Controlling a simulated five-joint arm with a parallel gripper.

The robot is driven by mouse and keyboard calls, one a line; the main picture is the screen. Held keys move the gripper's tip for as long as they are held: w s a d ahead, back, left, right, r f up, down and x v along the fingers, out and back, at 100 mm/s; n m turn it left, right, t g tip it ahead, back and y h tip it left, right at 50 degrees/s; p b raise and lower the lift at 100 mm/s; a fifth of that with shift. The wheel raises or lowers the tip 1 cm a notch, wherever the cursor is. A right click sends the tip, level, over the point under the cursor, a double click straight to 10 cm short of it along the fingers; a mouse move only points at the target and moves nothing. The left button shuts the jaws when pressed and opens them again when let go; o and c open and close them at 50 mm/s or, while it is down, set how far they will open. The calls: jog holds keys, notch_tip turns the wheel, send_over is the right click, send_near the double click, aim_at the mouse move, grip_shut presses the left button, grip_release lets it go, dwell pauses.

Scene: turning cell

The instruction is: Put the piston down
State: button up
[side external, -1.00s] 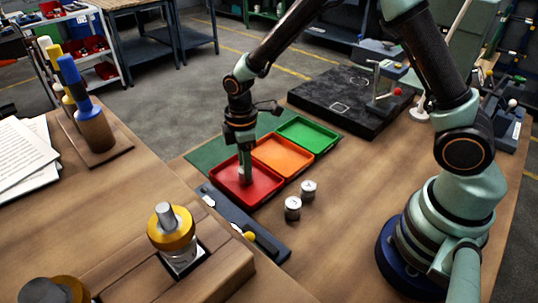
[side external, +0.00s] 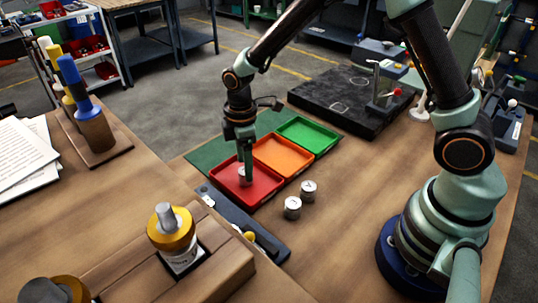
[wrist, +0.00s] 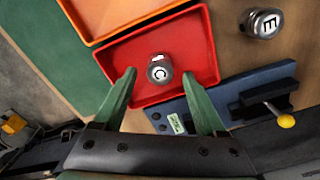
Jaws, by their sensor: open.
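A short silver piston (wrist: 160,70) with a letter on its top, apparently a C, stands upright in the red tray (wrist: 138,50). In the side view the red tray (side external: 262,197) holds the piston (side external: 242,172), partly hidden by my fingers. My gripper (wrist: 158,76) is open, with a green finger on either side of the piston and a visible gap at each side. In the side view my gripper (side external: 246,170) points down over the red tray.
Two more pistons, (side external: 292,208) and (side external: 308,190), stand on the wood beside the trays. An orange tray (side external: 290,172) and a green tray (side external: 330,149) adjoin the red one. A dark blue bar with a yellow knob (side external: 249,236) lies along the near side.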

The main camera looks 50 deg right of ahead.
notch_tip(320, 180, up, 11)
jog(key=s+d+r+m+t, duration=0.5)
jog(key=s+d+r+m, duration=0.4)
jog(key=s+m, duration=0.3)
jog(key=shift+s+d+r+m+t, duration=0.2)
jog(key=shift+s+m+t, duration=0.05)
jog(key=shift+m+t, duration=0.05)
dwell(1.2)
